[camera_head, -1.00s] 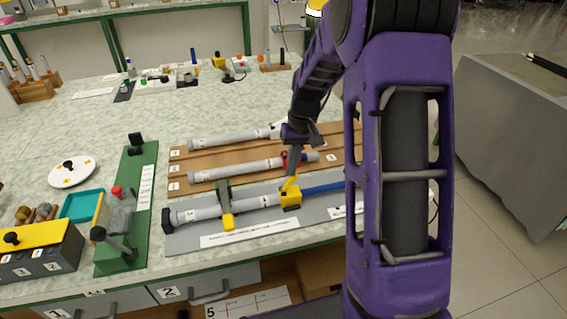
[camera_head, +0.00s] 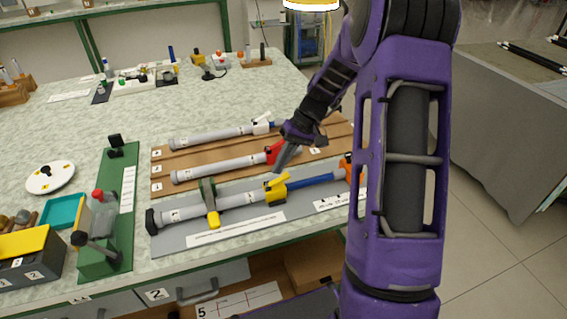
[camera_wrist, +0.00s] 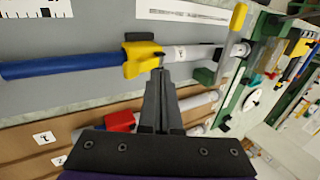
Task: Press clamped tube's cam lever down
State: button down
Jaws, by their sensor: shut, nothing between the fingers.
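The clamped tube (camera_head: 238,200) is a grey tube lying on a grey board, held by a green and yellow clamp (camera_head: 211,205). A yellow collar (camera_head: 275,195) sits at its right end, where a blue rod (camera_head: 312,182) enters. The collar's yellow cam lever (camera_head: 278,181) slants shallowly up to the right; I cannot tell whether it is fully down. My gripper (camera_head: 278,168) is shut and empty, its tips just behind and above the lever in the head view. In the wrist view, the fingertips (camera_wrist: 160,68) overlap the edge of the yellow collar (camera_wrist: 143,58).
Two more grey tubes lie on brown boards behind, one with a red collar (camera_head: 272,152) beside my gripper, one with a white collar (camera_head: 262,126). An orange piece (camera_head: 346,168) sits at the rod's right end. A green fixture (camera_head: 105,225) stands left.

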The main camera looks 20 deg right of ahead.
aim_at(275, 181)
jog(key=shift+a, duration=0.15)
jog(key=p+v, duration=0.3)
jog(key=v, duration=0.9)
jog(key=shift+r, duration=0.25)
jog(key=shift+a, duration=0.15)
